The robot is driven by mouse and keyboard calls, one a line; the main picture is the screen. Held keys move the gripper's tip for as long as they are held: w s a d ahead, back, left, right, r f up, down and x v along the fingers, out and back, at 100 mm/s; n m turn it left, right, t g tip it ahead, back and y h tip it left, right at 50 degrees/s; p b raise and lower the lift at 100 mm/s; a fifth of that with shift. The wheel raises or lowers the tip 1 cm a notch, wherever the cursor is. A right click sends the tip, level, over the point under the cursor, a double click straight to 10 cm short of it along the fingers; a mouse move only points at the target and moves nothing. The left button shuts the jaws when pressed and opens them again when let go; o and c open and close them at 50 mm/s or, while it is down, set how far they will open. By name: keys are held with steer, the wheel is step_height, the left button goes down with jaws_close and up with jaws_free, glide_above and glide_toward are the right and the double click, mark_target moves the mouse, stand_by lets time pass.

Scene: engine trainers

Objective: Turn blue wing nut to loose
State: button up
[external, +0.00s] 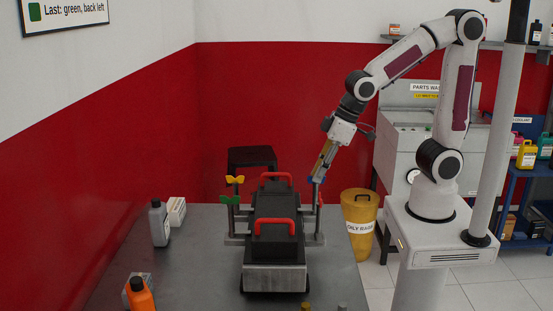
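The blue wing nut (310,179) sits on top of an upright post at the back right of the engine trainer (275,278). Only a small part of the blue shows; my gripper (317,178) covers the rest. My gripper points down and to the left, with its tip at the nut. I cannot tell whether its fingers touch the nut or are closed on it. A yellow wing nut (235,179) and a green wing nut (229,199) top the posts on the left side. A red piece (320,201) shows at the right side, partly hidden.
Two red handles (274,222) rise from the trainer's dark top. A grey bottle (159,223), a white box (176,211) and an orange bottle (140,294) stand on the left of the grey table (200,270). A yellow rag bin (359,222) stands beyond the table's right edge.

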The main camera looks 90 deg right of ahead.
steer(key=shift+w+f, duration=0.1)
steer(key=shift+f, duration=0.15)
jaws_close()
